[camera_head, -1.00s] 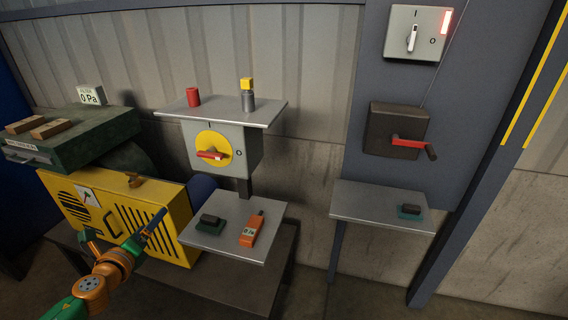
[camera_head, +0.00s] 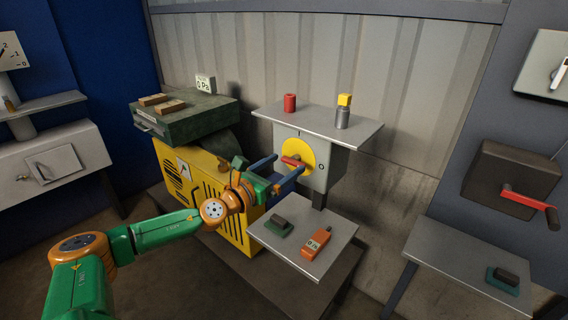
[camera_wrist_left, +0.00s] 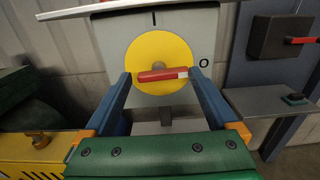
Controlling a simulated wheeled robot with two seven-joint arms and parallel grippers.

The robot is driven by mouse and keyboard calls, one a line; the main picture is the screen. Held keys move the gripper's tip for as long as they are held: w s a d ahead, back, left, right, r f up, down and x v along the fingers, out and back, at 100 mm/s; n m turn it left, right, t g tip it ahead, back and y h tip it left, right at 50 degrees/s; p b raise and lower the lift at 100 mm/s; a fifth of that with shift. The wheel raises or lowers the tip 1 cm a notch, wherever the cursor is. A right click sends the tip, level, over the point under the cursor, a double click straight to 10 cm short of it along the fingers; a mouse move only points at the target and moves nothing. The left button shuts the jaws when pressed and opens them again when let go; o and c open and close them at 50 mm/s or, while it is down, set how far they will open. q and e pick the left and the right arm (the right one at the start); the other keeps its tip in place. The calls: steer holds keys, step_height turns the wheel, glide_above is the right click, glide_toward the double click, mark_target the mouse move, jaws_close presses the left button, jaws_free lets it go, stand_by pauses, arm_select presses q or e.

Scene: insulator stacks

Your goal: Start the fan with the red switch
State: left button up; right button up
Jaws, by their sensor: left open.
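The red switch handle (camera_head: 292,161) sits on a yellow disc (camera_head: 312,158) on the front of a grey box (camera_head: 322,178). In the left wrist view the handle (camera_wrist_left: 158,75) lies nearly level, its white-marked end toward the "O" at the right; an "I" stands above the disc. My left gripper (camera_head: 290,163) is open in front of the disc, one blue finger on each side of the handle's ends. I cannot tell whether a finger touches it. A yellow louvred machine (camera_head: 232,227) stands to the left; I cannot tell whether it is the fan. My right gripper is out of view.
A grey shelf (camera_head: 350,128) above the box holds a red cylinder and a yellow-topped one. A lower shelf (camera_head: 335,232) holds a dark block and an orange meter. A "0 Pa" display (camera_head: 205,84) stands behind the green unit (camera_head: 200,115). A red crank (camera_head: 530,200) is at right.

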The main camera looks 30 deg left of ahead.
arm_select(q)
steer(key=shift+d+r, duration=0.25)
steer(key=shift+r, duration=0.15)
steer(key=c, duration=1.1)
steer(key=shift+d, duration=0.15)
jaws_close()
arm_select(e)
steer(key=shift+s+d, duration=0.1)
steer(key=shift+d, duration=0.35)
arm_select(q)
steer(key=shift+f, duration=0.25)
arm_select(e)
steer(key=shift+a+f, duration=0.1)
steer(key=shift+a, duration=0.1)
